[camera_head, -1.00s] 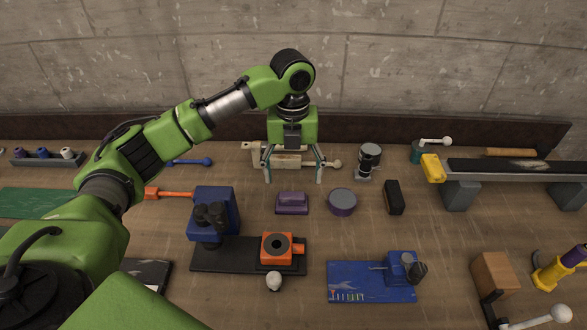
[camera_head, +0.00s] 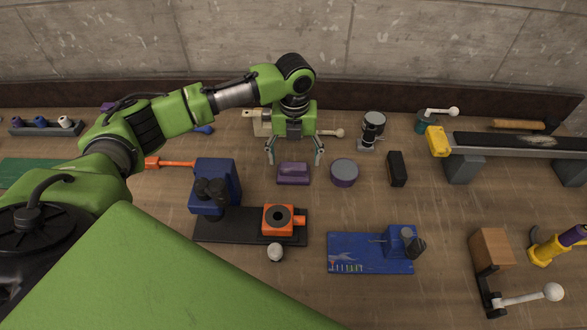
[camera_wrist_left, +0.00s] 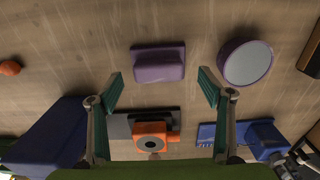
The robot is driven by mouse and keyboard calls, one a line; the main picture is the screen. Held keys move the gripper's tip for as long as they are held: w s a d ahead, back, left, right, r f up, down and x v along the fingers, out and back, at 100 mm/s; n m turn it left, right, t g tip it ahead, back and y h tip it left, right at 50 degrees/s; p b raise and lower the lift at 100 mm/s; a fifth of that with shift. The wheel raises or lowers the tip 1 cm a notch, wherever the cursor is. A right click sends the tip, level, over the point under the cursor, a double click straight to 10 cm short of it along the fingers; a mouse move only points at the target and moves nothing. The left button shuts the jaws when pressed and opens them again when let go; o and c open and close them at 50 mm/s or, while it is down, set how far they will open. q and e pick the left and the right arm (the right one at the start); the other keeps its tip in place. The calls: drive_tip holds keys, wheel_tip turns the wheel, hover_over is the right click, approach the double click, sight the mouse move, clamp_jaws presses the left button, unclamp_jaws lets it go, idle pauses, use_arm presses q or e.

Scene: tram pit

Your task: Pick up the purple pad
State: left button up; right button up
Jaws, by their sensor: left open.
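The purple pad (camera_head: 293,173) is a small block with a raised top, lying on the wooden workbench. It also shows in the left wrist view (camera_wrist_left: 158,66), at the upper middle. My left gripper (camera_head: 294,161) is open and empty, just behind and above the pad in the head view. In the left wrist view its two fingers (camera_wrist_left: 160,84) are wide apart, one on each side of the pad's width, and do not touch it. My right gripper is not in view.
A round grey-topped purple tin (camera_head: 344,173) stands right of the pad, then a black block (camera_head: 397,169). A blue microscope-like device (camera_head: 214,188) stands to the left. An orange fixture (camera_head: 279,220) on a black plate lies in front. A wall closes off the back.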

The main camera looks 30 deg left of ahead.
sight(293, 165)
use_arm(q)
drive_tip(key=f, duration=0.1)
drive_tip(key=f+p, duration=0.1)
drive_tip(key=f, duration=0.1)
drive_tip(key=shift+s+f, duration=0.2)
drive_tip(key=shift+s, duration=0.05)
drive_tip(key=shift+w+f, duration=0.1)
drive_tip(key=shift+f, duration=0.2)
drive_tip(key=c, duration=1.2)
